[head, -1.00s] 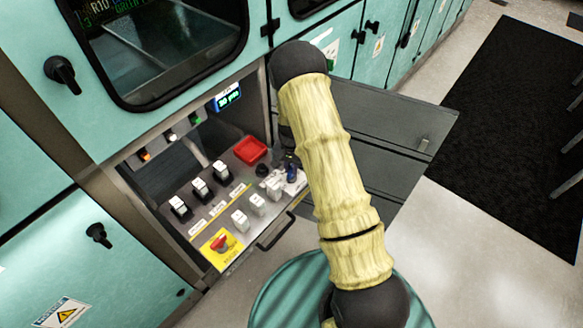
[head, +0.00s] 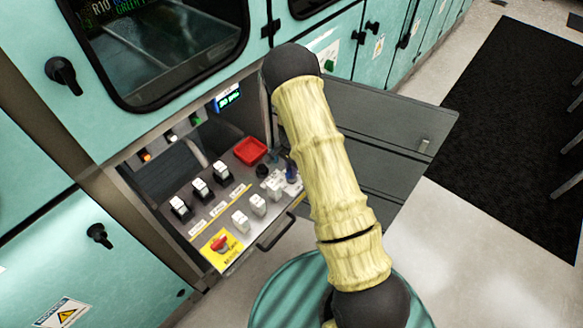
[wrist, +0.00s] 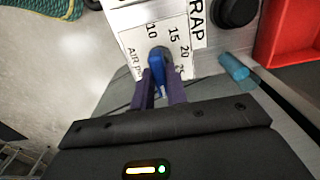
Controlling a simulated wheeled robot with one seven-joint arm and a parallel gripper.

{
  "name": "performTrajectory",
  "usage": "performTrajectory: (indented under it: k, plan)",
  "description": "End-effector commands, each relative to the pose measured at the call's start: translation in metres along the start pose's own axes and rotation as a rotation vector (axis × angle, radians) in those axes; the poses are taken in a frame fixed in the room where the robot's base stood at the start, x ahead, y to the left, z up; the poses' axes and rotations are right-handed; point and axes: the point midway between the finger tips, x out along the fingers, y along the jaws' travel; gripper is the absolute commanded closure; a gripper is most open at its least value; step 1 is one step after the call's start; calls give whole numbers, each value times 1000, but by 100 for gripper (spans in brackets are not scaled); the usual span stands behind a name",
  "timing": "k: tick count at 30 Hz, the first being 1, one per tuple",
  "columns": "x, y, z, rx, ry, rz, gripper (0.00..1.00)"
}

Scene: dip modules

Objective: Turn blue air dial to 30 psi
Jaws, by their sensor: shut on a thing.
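The blue air dial (wrist: 157,66) is in the wrist view, on a white label plate (wrist: 133,40) printed with 10, 15, 20 and a partly hidden higher mark. My gripper (wrist: 160,80) is shut on the dial, with its two dark fingers on either side of it. The fingers hide part of the dial and the lower scale, so I cannot tell its exact setting. In the head view my arm largely hides the gripper and dial at the right end of the control panel (head: 212,216). A small lit display (head: 228,97) stands above the panel; its text is too small to read surely.
In the wrist view a black knob (wrist: 236,10) and a blue cylinder (wrist: 233,67) are close by. An open grey door (head: 385,125) stands to the right.

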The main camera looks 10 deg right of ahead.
Motion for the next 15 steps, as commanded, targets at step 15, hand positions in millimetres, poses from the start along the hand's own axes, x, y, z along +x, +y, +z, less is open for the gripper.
performTrajectory:
  k: [15]
  plan:
    - [-2, 0, -1, 1, 2, -1, 64]
